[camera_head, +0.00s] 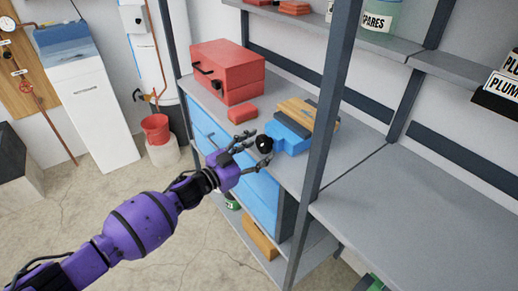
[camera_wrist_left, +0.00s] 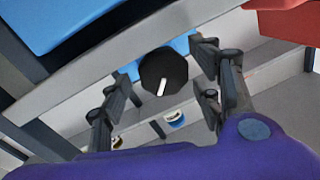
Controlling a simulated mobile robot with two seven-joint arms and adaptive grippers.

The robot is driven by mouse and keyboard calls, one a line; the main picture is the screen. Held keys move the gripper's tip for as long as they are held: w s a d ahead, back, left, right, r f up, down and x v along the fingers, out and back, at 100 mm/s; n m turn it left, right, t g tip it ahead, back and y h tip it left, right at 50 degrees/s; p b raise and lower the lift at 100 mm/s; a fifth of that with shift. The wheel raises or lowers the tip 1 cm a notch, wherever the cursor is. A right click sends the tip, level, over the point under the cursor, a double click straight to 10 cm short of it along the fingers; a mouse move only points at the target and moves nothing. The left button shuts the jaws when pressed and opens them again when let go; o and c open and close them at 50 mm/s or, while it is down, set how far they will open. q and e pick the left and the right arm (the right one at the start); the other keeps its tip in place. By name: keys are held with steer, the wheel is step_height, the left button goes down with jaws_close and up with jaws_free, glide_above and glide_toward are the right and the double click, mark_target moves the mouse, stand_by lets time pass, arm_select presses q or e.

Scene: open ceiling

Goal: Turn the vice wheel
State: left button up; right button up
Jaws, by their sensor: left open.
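The blue vice (camera_head: 287,134) sits on the grey bench, and a wooden block lies on or against its top. Its round black wheel (camera_head: 264,143) faces my left arm. The wheel also shows in the left wrist view (camera_wrist_left: 163,71), dark and many-sided with a short white mark pointing down. My left gripper (camera_head: 257,150) is open at the wheel, with its fingers spread to either side. My right gripper is not in view.
A red toolbox (camera_head: 227,72) and a small red block (camera_head: 242,114) sit on the bench left of the vice. A dark shelf post (camera_head: 330,95) stands close to the right of the vice. Blue drawers (camera_head: 235,165) are below. The right-hand bench top (camera_head: 430,205) is clear.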

arm_select(q)
steer(key=shift+w+d, duration=0.25)
steer(key=shift+d, duration=0.05)
steer(key=c, duration=1.1)
steer(key=shift+s+f+m+b, duration=0.15)
steer(key=shift+m+b, duration=0.15)
steer(key=shift+m, duration=1.2)
steer(key=o, duration=1.1)
